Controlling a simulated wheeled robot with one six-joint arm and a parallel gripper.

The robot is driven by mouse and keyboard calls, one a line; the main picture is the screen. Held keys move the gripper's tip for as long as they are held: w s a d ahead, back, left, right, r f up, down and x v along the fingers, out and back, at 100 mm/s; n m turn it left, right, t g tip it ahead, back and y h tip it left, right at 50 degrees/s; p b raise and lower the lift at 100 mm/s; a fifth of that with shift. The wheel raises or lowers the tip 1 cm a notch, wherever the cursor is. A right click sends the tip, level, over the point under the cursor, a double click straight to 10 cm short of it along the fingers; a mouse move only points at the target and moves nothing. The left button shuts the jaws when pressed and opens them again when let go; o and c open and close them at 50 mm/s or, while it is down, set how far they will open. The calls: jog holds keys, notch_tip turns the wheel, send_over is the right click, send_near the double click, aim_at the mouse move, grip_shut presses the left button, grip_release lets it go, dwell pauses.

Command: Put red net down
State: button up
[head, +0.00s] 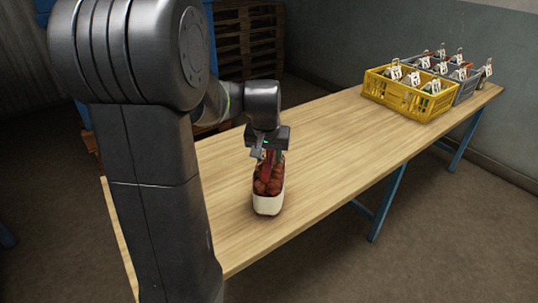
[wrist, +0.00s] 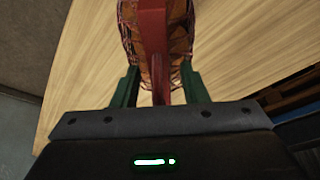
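The red net (head: 268,184) holds several round reddish-brown items and has a white band around its lower part. It stands upright on the wooden table (head: 330,140), its base seeming to touch the top. My gripper (head: 268,156) is right above it, pointing down. In the wrist view, the green fingers of my gripper (wrist: 158,88) are apart, one on each side of the net's red strap (wrist: 152,40). A gap shows between the strap and each finger. The net's mesh (wrist: 178,45) shows beyond the fingertips; its lower part is hidden there.
A yellow crate (head: 408,98) stands at the table's far right end, with grey crates (head: 466,88) behind it. They hold several items with white tags. Wooden pallets (head: 248,40) are stacked behind the table. The tabletop between net and crates is clear.

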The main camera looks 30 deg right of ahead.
jog(key=v, duration=1.2)
jog(key=x, duration=1.2)
jog(key=shift+f+b, duration=0.3)
jog(key=shift+f, duration=0.1)
jog(key=shift+r+p, duration=0.3)
jog(key=shift+r, duration=1.55)
